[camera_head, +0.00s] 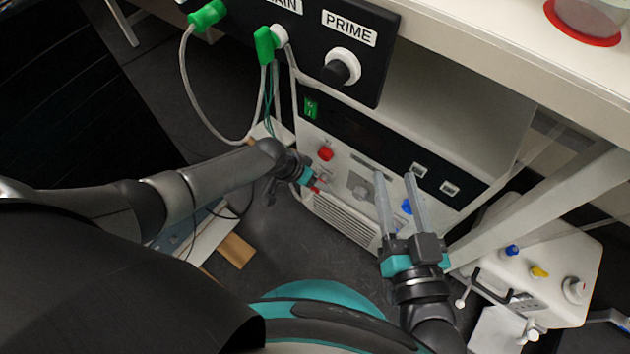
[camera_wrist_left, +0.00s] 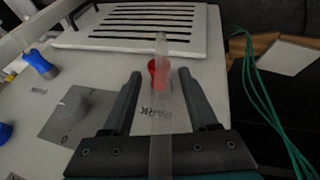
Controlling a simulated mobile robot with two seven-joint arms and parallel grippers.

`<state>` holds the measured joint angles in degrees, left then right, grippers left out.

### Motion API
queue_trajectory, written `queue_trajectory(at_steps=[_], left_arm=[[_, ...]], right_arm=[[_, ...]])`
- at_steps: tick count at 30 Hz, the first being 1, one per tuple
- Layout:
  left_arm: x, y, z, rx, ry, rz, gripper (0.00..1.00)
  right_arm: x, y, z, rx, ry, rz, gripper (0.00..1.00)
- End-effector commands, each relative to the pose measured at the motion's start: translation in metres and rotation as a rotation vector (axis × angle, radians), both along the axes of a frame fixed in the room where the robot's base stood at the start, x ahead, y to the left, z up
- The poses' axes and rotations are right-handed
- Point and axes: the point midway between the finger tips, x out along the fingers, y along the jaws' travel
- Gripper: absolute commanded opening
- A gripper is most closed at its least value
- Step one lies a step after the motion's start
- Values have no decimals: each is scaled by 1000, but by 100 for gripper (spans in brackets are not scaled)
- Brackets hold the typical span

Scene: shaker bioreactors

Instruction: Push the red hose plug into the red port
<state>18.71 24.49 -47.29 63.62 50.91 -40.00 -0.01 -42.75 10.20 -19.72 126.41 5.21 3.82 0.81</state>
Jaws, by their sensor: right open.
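The red hose plug (camera_wrist_left: 160,82) is on the device's front panel by the PARK label in the left wrist view, with a pale translucent hose at it. My left gripper (camera_wrist_left: 159,74) is open, with one finger on each side of the plug and gaps visible. In the head view my left gripper (camera_head: 306,181) is close to the panel, with red (camera_head: 315,189) showing at its tips. A red round fitting (camera_head: 325,153), possibly the red port, is above it on the panel. My right gripper (camera_head: 394,178) is open and empty in front of the panel's right part.
The panel has a grey knob (camera_head: 360,191), a blue fitting (camera_head: 407,206) and a vent grille (camera_head: 343,219). Above hangs a black board with green clips (camera_head: 265,45) and hoses. A white canister (camera_head: 550,270) stands right. Green cables (camera_wrist_left: 265,90) hang beside the device.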

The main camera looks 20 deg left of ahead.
Motion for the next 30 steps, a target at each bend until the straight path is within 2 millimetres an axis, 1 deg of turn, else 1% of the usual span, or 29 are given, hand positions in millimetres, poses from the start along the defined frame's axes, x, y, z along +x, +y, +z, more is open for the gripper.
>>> queue_trajectory(at_steps=[1, 2, 15, 30], left_arm=[[0, 0, 0, 0, 0, 0, 52], [0, 0, 0, 0, 0, 0, 49], [0, 0, 0, 0, 0, 0, 0], [-2, 1, 0, 0, 1, 0, 0]], right_arm=[[0, 0, 0, 0, 0, 0, 50], [0, 0, 0, 0, 1, 0, 50], [0, 0, 0, -1, 1, 0, 50], [0, 0, 2, 0, 0, 0, 50]])
